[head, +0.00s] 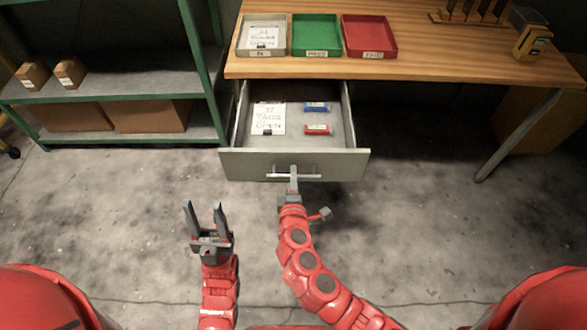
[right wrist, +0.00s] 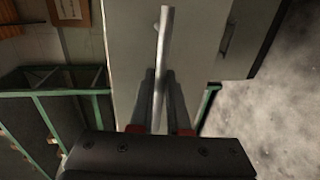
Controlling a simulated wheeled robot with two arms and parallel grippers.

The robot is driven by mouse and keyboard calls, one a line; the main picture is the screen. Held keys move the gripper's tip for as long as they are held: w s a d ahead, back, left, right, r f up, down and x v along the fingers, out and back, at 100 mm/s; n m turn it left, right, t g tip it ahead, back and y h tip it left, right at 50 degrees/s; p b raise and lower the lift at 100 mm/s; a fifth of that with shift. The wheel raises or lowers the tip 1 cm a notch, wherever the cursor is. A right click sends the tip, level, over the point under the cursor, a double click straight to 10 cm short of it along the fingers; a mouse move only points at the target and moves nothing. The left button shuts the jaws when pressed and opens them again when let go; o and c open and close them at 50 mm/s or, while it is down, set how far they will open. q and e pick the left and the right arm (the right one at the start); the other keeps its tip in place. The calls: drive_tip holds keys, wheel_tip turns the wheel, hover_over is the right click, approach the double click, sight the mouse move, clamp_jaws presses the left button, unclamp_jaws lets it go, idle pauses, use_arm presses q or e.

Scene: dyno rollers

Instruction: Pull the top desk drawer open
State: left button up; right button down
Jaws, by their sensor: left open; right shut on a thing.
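The top desk drawer (head: 235,166) is pulled well out from under the wooden desk (head: 420,65), and its inside shows. In it lie a white paper tag sheet (head: 269,116), a blue item (head: 316,106) and a red item (head: 317,129). My right gripper (head: 294,172) is shut on the drawer's bar handle (head: 312,176). In the right wrist view the handle (right wrist: 163,50) runs between the two fingers (right wrist: 160,95). My left gripper (head: 205,218) is open and empty over the floor, left of my right arm and apart from the drawer.
A grey tray (head: 243,48), a green tray (head: 315,50) and a red tray (head: 370,53) stand on the desk. A green shelf (head: 95,90) with boxes stands at the left. A desk leg (head: 510,140) is at the right. Floor around the drawer front is clear.

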drive_tip(key=shift+s+b, duration=0.65)
drive_tip(key=shift+s, duration=2.2)
drive_tip(key=c, duration=0.9)
unclamp_jaws()
drive_tip(key=shift+s+r+b, duration=0.45)
drive_tip(key=shift+s+r, duration=0.1)
drive_tip(key=shift+s, duration=2.3)
drive_tip(key=shift+s+r+b, duration=0.45)
drive_tip(key=shift+s+r, duration=0.15)
drive_tip(key=shift+s, duration=2.25)
drive_tip(key=shift+s+r+b, duration=0.45)
drive_tip(key=shift+s+r, duration=0.1)
drive_tip(key=shift+s, duration=2.3)
